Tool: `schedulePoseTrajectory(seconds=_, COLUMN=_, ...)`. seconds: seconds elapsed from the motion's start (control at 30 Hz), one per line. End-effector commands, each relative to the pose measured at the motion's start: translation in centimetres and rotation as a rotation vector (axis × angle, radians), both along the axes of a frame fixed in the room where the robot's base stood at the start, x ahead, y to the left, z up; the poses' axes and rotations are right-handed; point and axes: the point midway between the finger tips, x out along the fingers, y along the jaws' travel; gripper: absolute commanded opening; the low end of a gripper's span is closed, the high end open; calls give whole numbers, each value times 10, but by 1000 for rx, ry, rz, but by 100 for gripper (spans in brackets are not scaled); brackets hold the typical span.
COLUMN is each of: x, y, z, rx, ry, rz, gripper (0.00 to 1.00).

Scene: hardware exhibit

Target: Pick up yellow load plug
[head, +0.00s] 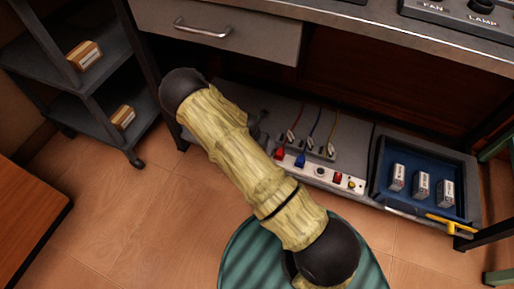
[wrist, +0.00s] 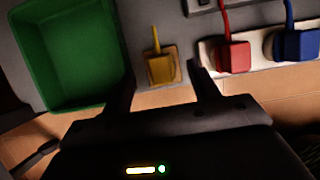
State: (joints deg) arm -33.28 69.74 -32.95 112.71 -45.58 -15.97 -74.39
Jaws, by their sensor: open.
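My gripper (wrist: 163,84) is open, with one dark finger on each side of the plug in the picture. The fingers look empty, and I cannot tell how far the plug is from them.
A green bin (wrist: 62,50) is left of the plug. To the right, a red plug (wrist: 233,56) and a blue plug (wrist: 297,43) sit on a white strip (head: 317,174). A blue tray (head: 409,205) holds white blocks. A drawer (head: 225,25) is above.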

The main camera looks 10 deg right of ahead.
Motion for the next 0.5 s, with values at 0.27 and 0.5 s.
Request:
schedulePoseTrajectory(seconds=0.27, x=9, y=-7, z=-31, rx=0, ry=0, rz=0, gripper=60)
schedulePoseTrajectory(seconds=0.5, x=10, y=-7, z=-31, rx=1, ry=-1, rz=0, gripper=60)
